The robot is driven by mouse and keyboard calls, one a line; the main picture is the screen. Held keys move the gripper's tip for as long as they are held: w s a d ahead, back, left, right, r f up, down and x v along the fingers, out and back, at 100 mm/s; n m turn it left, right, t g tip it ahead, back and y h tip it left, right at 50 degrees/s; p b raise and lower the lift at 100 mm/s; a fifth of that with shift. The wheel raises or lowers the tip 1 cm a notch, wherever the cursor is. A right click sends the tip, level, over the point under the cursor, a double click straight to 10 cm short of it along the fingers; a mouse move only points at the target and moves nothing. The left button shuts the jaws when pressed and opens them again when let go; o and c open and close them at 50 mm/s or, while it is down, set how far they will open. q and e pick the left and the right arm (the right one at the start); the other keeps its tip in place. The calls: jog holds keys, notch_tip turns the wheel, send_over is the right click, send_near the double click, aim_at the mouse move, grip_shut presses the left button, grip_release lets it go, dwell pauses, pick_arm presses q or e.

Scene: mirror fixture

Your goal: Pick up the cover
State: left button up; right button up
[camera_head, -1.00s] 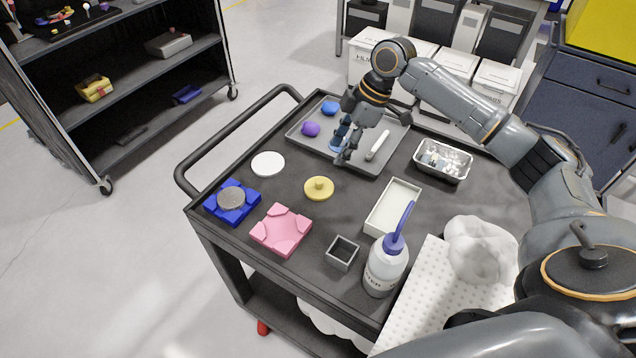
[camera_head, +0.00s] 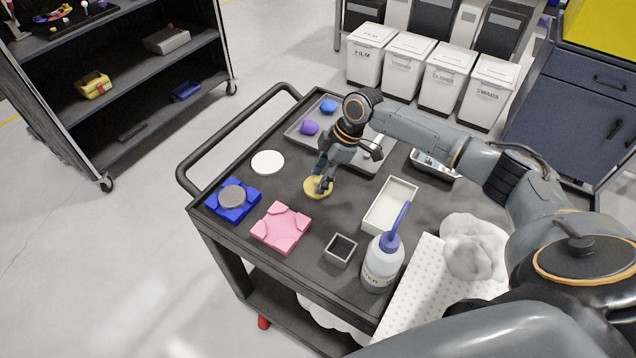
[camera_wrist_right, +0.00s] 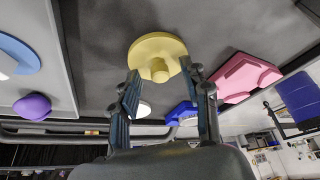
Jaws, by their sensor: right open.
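The cover looks to be the yellow round disc with a raised knob (camera_head: 313,190), lying flat on the black cart top. In the right wrist view the yellow cover (camera_wrist_right: 158,52) shows just beyond the fingertips, its knob facing the gap between them. My right gripper (camera_head: 323,183) is over the cover in the head view, hiding part of it. Whether the fingers touch the cover cannot be told. My left gripper is not in view.
On the cart (camera_head: 325,215) stand a blue fixture (camera_head: 215,208) with a grey disc, a pink fixture (camera_head: 281,228), a white disc (camera_head: 267,162), a white tray (camera_head: 390,205), a small dark box (camera_head: 341,249) and a bottle (camera_head: 381,265). A grey tray (camera_head: 300,135) lies behind.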

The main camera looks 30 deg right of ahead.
jog(key=c, duration=0.9)
jog(key=shift+r, duration=0.15)
